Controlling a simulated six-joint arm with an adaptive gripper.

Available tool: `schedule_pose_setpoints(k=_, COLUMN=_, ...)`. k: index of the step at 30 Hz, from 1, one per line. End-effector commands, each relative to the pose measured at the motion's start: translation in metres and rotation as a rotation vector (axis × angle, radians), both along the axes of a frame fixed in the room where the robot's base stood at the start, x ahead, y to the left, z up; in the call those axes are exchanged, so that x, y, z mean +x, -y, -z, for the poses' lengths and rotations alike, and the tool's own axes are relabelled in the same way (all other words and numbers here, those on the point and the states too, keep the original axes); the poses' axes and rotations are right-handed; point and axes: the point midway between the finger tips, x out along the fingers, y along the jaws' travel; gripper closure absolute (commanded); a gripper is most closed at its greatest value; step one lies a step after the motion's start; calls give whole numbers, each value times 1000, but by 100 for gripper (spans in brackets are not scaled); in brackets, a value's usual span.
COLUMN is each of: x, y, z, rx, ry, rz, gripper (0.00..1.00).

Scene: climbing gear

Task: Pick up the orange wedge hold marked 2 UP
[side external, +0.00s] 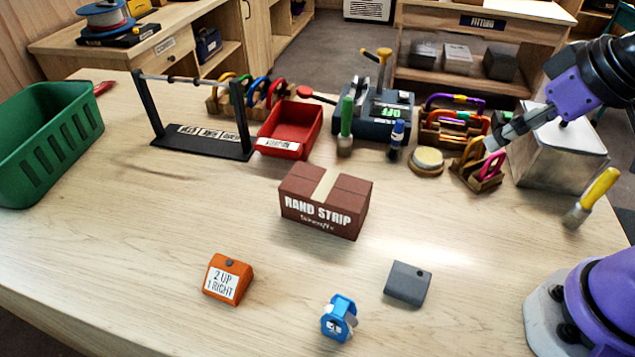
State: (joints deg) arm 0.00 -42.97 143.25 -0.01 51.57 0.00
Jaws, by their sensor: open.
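The orange wedge hold (236,266) lies on the table at the front left. Its white label reads "2 UP 1 RIGHT", and a dark round hole shows on its top. My gripper (492,142) is at the upper right, over the row of gear in front of the grey metal block. It is open and far from the orange wedge. Its fingertips are small in this view, and nothing can be seen between them.
A brown "RAND STRIP" box (325,202) stands mid-table. A green basket (45,140) is at left; a red tray (291,131) is behind. Bare table surrounds the orange wedge.

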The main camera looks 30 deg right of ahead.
Motion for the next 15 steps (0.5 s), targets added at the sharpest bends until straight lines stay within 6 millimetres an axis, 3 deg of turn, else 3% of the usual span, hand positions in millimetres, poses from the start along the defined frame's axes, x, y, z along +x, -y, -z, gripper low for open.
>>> schedule_pose_setpoints(k=10, x=3, y=-2, z=-2, rx=-6, ry=-3, rz=-24, gripper=0)
schedule_pose_setpoints(k=15, x=31, y=-31, z=-18, rx=-71, ry=-42, rz=-285, gripper=0)
